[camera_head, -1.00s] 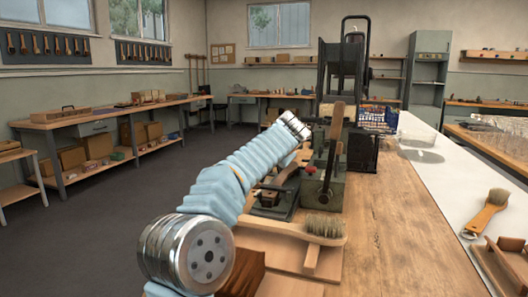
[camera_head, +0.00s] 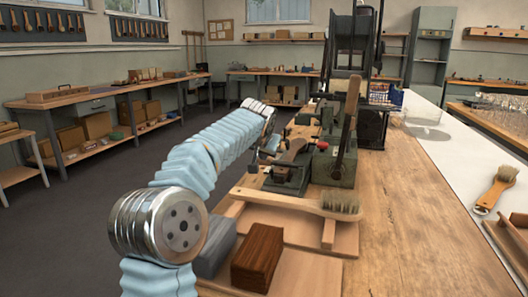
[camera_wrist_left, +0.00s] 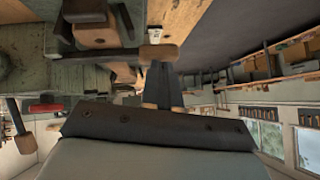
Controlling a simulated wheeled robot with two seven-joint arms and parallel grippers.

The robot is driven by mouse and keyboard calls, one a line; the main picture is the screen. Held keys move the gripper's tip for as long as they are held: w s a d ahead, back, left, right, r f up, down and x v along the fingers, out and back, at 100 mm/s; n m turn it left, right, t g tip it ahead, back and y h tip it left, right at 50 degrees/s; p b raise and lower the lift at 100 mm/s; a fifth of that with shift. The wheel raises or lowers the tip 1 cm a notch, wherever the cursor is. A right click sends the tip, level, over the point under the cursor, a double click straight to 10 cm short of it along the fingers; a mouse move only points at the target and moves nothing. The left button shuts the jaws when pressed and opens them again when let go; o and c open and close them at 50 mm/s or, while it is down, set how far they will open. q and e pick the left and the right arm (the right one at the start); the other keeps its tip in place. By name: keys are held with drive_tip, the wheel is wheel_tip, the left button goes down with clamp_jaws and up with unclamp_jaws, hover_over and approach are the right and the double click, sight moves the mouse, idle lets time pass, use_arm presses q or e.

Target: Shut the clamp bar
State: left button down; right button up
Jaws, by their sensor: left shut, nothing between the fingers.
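The tufting machine's low green fixture (camera_head: 342,165) stands on the bench beyond a wooden brush (camera_head: 300,203). What looks like the clamp bar (camera_head: 292,152) is a dark piece over its left side; I cannot tell how far open it is. A small wooden knob (camera_head: 253,168) sits at its left. My left gripper (camera_head: 264,154) is just left of the fixture, partly hidden by my blue-sleeved arm. In the left wrist view its dark fingers (camera_wrist_left: 160,68) are shut and empty, close to a wooden knob (camera_wrist_left: 158,52) on a dark bar; contact is unclear. My right gripper is out of view.
A long wooden-handled lever (camera_head: 350,105) rises beside the fixture. A dark brown block (camera_head: 258,258) and a grey block (camera_head: 214,248) lie near the front. Another brush (camera_head: 494,190) lies on the white strip at right. The bench right of the fixture is clear.

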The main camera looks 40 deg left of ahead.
use_arm(q)
drive_tip(key=shift+a+f, duration=0.1)
drive_tip(key=shift+f, duration=0.2)
drive_tip(key=shift+r, duration=0.1)
drive_tip(key=s+d+r+p, duration=0.2)
drive_tip(key=s+r, duration=0.4)
drive_tip(key=r, duration=0.5)
drive_tip(key=shift+s+d+r+p, duration=0.15)
drive_tip(key=shift+s+p, duration=0.25)
drive_tip(key=shift+p, duration=0.05)
idle(0.3)
